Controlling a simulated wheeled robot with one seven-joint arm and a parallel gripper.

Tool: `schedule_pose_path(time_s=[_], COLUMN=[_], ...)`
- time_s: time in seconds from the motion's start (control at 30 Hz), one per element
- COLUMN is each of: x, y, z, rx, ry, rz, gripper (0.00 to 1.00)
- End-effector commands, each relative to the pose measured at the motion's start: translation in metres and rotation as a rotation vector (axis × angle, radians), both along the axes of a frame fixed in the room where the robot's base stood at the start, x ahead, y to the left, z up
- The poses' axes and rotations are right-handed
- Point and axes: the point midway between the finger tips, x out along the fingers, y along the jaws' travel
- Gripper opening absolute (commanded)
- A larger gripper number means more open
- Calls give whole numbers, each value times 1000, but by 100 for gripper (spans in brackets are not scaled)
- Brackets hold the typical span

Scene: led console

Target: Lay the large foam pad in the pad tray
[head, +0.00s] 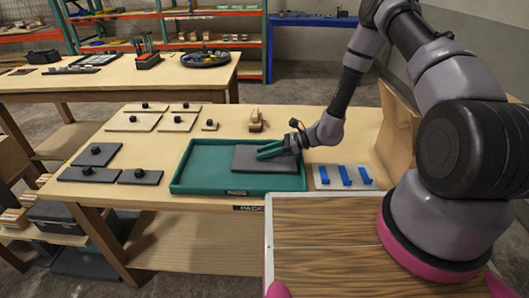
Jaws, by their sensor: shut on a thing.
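The pad tray (183,178) is a shallow green tray labelled "PADS" at the front middle of the wooden table. A large dark grey foam pad (250,161) is flat inside the tray's outline, toward its right and rear. My gripper (271,150), with green fingers, is over the right part of this pad. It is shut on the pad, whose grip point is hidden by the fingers. I cannot tell whether the pad touches the tray floor or is held just above it.
Several dark pads with black knobs (97,154) lie left of the tray. Several beige knobbed pads (133,121) lie behind it. A plate with blue blocks (345,176) is close on the right. A small tan object (256,121) stands behind the tray. An upright wooden panel (398,125) is at right.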

Motion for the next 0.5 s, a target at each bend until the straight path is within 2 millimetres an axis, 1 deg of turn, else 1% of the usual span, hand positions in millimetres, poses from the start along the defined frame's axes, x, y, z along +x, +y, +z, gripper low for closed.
schedule_pose_path(time_s=[0.3, 0.33, 0.37, 0.4, 0.5], x=[1, 1, 1, 1, 1], y=[0, 0, 0, 0, 0], z=[-2, -3, -2, -2, -2], rx=[0, 0, 0, 0, 0], ry=[-1, -1, -1, -1, -1], rz=[0, 0, 0, 0, 0], gripper=[0, 35, 46, 61, 61])
